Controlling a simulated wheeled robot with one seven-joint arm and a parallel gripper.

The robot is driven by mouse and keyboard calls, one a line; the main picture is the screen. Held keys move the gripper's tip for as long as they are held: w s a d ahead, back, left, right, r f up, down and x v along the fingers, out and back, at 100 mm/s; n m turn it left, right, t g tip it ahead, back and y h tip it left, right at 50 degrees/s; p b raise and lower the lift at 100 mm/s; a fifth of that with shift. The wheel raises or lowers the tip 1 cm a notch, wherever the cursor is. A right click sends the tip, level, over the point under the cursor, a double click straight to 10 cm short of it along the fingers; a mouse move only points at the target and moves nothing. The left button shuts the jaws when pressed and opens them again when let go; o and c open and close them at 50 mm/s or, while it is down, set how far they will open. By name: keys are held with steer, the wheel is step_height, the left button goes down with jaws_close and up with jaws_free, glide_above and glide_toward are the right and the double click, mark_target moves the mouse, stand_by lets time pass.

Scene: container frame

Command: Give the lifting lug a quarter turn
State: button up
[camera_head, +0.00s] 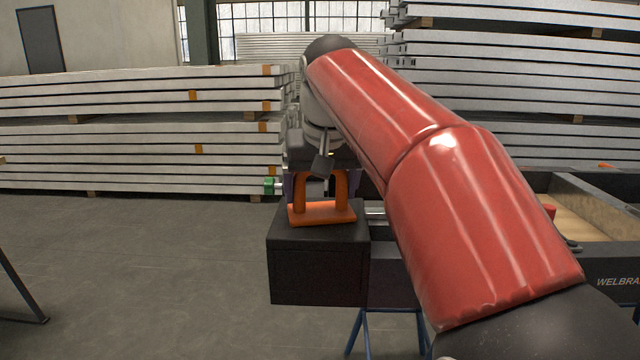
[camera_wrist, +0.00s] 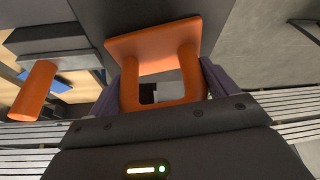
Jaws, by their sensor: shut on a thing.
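The lifting lug (camera_head: 322,213) is an orange arch standing upright on a flat orange plate, on top of a black block (camera_head: 318,270). My gripper (camera_head: 322,180) is over it from above, partly hidden by my own wrist and red arm. In the wrist view, the lug (camera_wrist: 130,88) stands between the purple fingers of my gripper (camera_wrist: 160,92). One finger lies along the outside of each leg, and the jaws are shut on it. The lug's plate looks flat on the block, roughly square to its edges or slightly turned.
An open dark crate with a wooden floor (camera_head: 582,208) stands on the right. A green-ended part (camera_head: 270,186) juts out left behind the block. The wrist view shows an orange cylinder (camera_wrist: 36,90) to the left.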

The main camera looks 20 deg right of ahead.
steer(key=shift+f+n+y, duration=0.1)
steer(key=shift+n+y, duration=0.3)
steer(key=shift+n, duration=0.6)
steer(key=n+p, duration=0.1)
steer(key=n, duration=0.1)
steer(key=shift+w+d+n+y+p, duration=0.1)
steer(key=shift+n+y+p, duration=0.2)
steer(key=shift+y, duration=0.1)
steer(key=shift+f+n+g+y+p, duration=0.1)
steer(key=shift+n+g+y+p, duration=0.25)
steer(key=shift+n, duration=0.55)
steer(key=shift+n+g+y+p, duration=0.35)
steer(key=shift+n+p, duration=0.2)
steer(key=shift+n, duration=0.55)
steer(key=shift+n+g+y+p, duration=0.2)
steer(key=shift+n+y+p, duration=0.25)
steer(key=shift+n, duration=0.65)
